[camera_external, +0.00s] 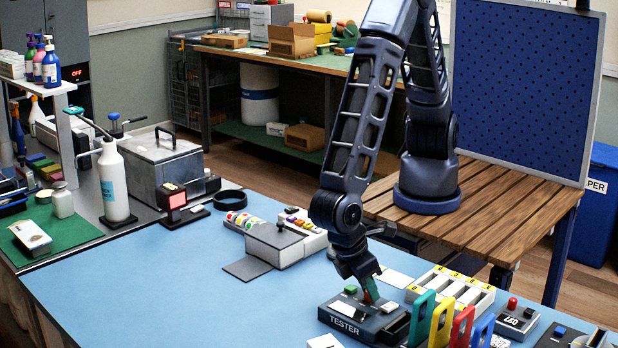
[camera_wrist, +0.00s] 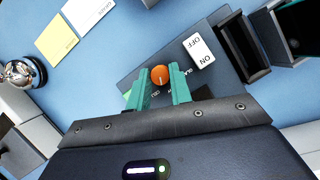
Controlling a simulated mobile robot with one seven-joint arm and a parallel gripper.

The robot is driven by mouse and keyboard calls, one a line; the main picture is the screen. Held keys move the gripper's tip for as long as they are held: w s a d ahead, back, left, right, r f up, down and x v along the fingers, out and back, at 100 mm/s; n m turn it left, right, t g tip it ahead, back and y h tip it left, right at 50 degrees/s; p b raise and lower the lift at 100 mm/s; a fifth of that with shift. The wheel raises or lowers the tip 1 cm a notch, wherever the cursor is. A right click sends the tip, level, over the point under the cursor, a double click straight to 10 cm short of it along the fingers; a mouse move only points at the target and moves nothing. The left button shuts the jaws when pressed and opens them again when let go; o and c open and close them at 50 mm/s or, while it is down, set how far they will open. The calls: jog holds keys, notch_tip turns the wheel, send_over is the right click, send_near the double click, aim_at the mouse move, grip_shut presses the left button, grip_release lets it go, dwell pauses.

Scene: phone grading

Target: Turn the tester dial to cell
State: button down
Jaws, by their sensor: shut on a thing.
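The tester (camera_external: 362,318) is a dark box marked TESTER near the front edge of the blue table. Its dial (camera_wrist: 160,75) is an orange knob with a pale pointer line, seen in the wrist view. My gripper (camera_external: 369,290) reaches down onto the tester's top. In the wrist view its teal fingers (camera_wrist: 161,80) stand on either side of the dial and are shut on it. The lettering around the dial is partly hidden by the fingers, and I cannot read which mark it points to. A white ON/OFF switch (camera_wrist: 199,52) sits beside the dial.
Coloured upright holders (camera_external: 441,322) stand close to the tester's right. A white compartment tray (camera_external: 450,290) is behind them. A grey box (camera_external: 275,244) stands to the left. The blue table (camera_external: 170,290) is clear at the front left.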

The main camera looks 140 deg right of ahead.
jog(key=shift+m+y, duration=0.5)
jog(key=shift+m, duration=0.7)
jog(key=shift+s, duration=0.1)
jog(key=c, duration=1.3)
grip_release()
jog(key=shift+t, duration=0.3)
jog(key=v, duration=1)
jog(key=shift+w+d+r, duration=0.1)
jog(key=shift+w+r, duration=0.1)
jog(key=shift+r, duration=0.15)
